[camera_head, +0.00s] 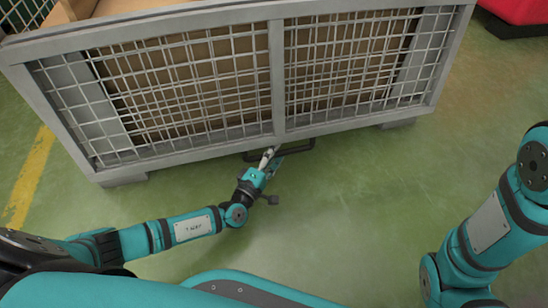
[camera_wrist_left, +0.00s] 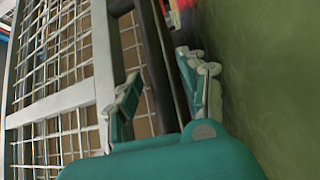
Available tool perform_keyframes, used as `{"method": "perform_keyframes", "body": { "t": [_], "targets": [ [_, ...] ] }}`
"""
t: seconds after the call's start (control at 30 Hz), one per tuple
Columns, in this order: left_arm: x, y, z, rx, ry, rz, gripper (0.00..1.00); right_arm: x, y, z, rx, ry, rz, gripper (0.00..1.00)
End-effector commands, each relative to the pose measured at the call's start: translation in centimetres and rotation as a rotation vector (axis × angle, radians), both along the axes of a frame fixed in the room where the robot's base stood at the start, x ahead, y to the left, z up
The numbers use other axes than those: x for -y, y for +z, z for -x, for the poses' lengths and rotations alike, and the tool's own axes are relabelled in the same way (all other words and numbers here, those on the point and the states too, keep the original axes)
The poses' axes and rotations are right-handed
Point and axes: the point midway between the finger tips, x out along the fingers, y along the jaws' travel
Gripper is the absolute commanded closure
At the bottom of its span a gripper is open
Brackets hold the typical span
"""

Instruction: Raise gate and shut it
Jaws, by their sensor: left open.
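The gate (camera_head: 277,75) is a grey metal frame with wire mesh, upright on the near side of a cage crate. It fills the left of the left wrist view (camera_wrist_left: 103,55). A dark handle bar (camera_head: 302,147) sticks out low at its middle. My left gripper (camera_head: 268,158) is at this bar, below the middle post. In the left wrist view its fingers (camera_wrist_left: 163,90) are apart, and the dark bar (camera_wrist_left: 158,60) runs between them in the picture. I cannot tell if they touch it. My right arm is at the right, its gripper outside the view.
Brown cardboard (camera_head: 140,8) shows inside the crate, behind the mesh. The crate stands on short feet (camera_head: 123,177) on a green floor (camera_head: 350,210). A yellow line (camera_head: 30,175) lies at the left and a red object (camera_head: 518,10) stands at the top right. The floor before the crate is clear.

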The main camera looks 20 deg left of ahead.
Motion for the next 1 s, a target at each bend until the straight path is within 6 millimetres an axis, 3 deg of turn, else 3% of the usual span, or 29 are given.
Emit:
{"method": "perform_keyframes", "body": {
  "t": [0.3,0.63,1.0],
  "targets": [
    [0.06,0.09,-0.34,0.000,0.000,0.000,0.58,0.00,-0.13,0.00,0.000,0.000,0.000,0.58],
    [0.04,0.07,-0.31,0.001,0.000,0.000,1.00,0.01,-0.13,-0.02,0.000,0.000,0.000,0.58],
    [0.05,0.14,-0.32,0.002,0.001,0.002,1.00,0.01,-0.10,-0.04,-0.001,-0.001,0.000,0.58]
  ]
}}
